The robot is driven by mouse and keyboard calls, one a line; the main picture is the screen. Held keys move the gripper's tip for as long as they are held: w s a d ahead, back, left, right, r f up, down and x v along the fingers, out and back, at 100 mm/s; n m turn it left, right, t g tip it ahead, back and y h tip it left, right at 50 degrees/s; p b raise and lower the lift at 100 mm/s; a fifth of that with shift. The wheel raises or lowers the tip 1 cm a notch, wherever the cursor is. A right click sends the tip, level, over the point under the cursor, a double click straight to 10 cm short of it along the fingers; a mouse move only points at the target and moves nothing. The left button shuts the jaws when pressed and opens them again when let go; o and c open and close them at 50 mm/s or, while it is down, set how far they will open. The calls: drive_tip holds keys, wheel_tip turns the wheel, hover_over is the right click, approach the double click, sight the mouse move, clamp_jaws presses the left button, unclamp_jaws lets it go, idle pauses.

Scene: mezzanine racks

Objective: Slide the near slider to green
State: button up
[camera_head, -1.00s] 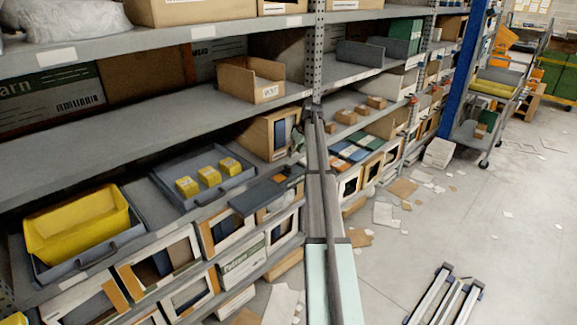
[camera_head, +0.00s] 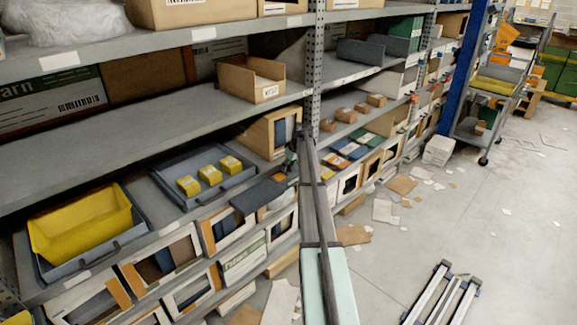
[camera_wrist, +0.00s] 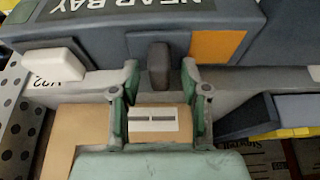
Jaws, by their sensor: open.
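In the wrist view, a grey unit (camera_wrist: 90,40) with a dark "NEAR BAY" sign (camera_wrist: 130,8) is mounted at the shelf edge. A dark grey upright knob (camera_wrist: 159,62), apparently the near slider, stands out at its middle. An orange patch (camera_wrist: 218,45) lies right of the knob, and a white block (camera_wrist: 55,65) sticks out on the left. I cannot make out a green mark beside the knob. My gripper (camera_wrist: 160,88) is open, with one finger on each side of the knob's lower end; contact is not visible. In the head view, the unit and fingertips are too small to tell.
The shelf upright (camera_head: 315,70) stands near my arm's far end. A grey tray (camera_head: 215,190) with yellow boxes and a yellow bin (camera_head: 85,225) sit on the left shelf. A cardboard bin (camera_head: 252,80) is above. Open floor (camera_head: 500,220) lies to the right, with scattered papers.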

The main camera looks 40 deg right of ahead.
clamp_jaws()
drive_tip(key=shift+s+a+b, duration=0.2)
drive_tip(key=shift+a+b, duration=0.25)
drive_tip(key=shift+a, duration=1.05)
drive_tip(key=shift+s+a+b, duration=0.2)
drive_tip(key=shift+a+b, duration=0.25)
drive_tip(key=shift+a, duration=1.05)
unclamp_jaws()
drive_tip(key=shift+a, duration=0.1)
drive_tip(key=shift+s+r, duration=0.15)
drive_tip(key=shift+r, duration=0.25)
drive_tip(key=v, duration=1.1)
